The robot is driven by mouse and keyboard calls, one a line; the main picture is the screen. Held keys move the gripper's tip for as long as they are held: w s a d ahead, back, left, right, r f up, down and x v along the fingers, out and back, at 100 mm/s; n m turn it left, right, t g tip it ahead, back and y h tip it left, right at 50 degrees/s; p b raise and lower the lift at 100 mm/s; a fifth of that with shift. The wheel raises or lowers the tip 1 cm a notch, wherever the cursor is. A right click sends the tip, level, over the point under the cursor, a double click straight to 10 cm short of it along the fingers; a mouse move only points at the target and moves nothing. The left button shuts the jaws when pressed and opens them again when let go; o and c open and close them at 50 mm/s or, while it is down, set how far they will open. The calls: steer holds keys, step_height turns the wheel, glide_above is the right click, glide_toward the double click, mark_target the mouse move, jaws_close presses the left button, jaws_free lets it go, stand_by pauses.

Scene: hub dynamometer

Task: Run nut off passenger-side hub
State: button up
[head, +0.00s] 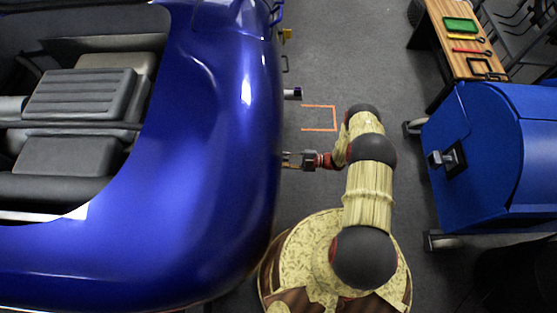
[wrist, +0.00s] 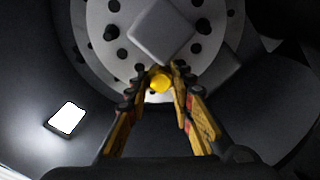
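A yellow nut (wrist: 160,82) sits low on the face of a round grey hub with dark holes (wrist: 112,30) in the wrist view. My gripper (wrist: 160,74) has one finger on each side of the nut, and both fingertips appear to press against it. In the head view my gripper (head: 287,160) reaches left to the side of the blue car (head: 215,120). The hub and nut are hidden there by the car's bodywork.
A square grey block (wrist: 162,32) stands out from the hub's middle, close above my fingertips. Grey floor with an orange marking (head: 335,118) lies between.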

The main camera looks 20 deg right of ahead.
jaws_close()
steer(key=n, duration=1.2)
steer(key=shift+d, duration=0.1)
steer(key=shift+o, duration=1.9)
jaws_free()
